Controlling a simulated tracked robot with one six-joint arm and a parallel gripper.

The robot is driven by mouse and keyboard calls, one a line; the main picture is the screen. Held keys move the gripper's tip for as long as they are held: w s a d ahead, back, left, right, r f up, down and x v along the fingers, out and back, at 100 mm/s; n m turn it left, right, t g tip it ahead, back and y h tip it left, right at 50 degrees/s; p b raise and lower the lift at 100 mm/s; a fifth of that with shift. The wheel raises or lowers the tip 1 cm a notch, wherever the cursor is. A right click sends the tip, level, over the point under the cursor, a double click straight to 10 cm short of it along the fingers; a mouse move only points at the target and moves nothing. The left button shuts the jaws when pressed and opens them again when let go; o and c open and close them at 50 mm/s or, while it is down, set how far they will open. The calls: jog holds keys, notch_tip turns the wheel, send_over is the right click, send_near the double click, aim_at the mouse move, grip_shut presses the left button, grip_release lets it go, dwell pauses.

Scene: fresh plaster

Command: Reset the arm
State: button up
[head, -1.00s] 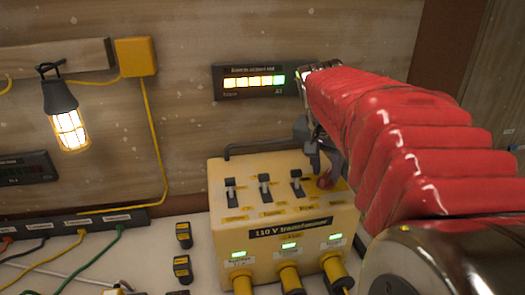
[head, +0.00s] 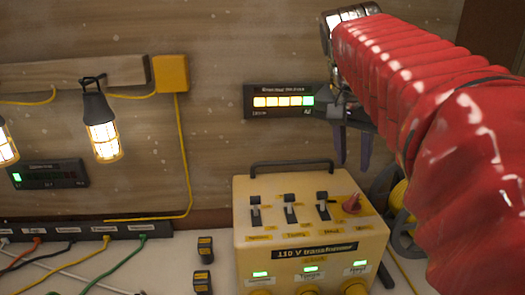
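My arm, in a red ribbed sleeve, comes in from the right in the head view. My gripper (head: 353,165) hangs in the air with its dark fingers pointing down. The fingers are apart with nothing seen between them. It is above and behind the right end of the yellow 110 V transformer (head: 250,250), in front of the wall. The transformer has three black switches (head: 289,209) and a red knob (head: 351,203) on top. Three green lights (head: 311,269) glow on its front. The gripper appears clear of the knob and switches.
A display (head: 265,102) with lit bars is on the wall left of my gripper. Caged lamps (head: 103,138) glow at left. A socket strip (head: 85,231) with coloured cables and small black-yellow blocks (head: 205,249) lie left of the transformer. A grey wheel-like part (head: 400,235) stands right of it.

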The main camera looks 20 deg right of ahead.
dwell(0.4)
jog(key=s+a+f+n+t+y, duration=0.1)
jog(key=s+a+f+n, duration=0.1)
jog(key=a+f+n, duration=0.2)
jog(key=s+a+f+n+t+y, duration=0.1)
jog(key=s+a+f+n, duration=0.2)
jog(key=a+f, duration=0.6)
jog(key=s+a+f+n+t+y, duration=0.1)
jog(key=s+a+f+n, duration=0.1)
jog(key=a+f+n, duration=0.3)
jog(key=a+f, duration=0.2)
jog(key=a, duration=0.2)
jog(key=shift+s+f+t+y, duration=0.25)
jog(key=shift+s+t+y, duration=0.05)
jog(key=shift+s+y, duration=0.1)
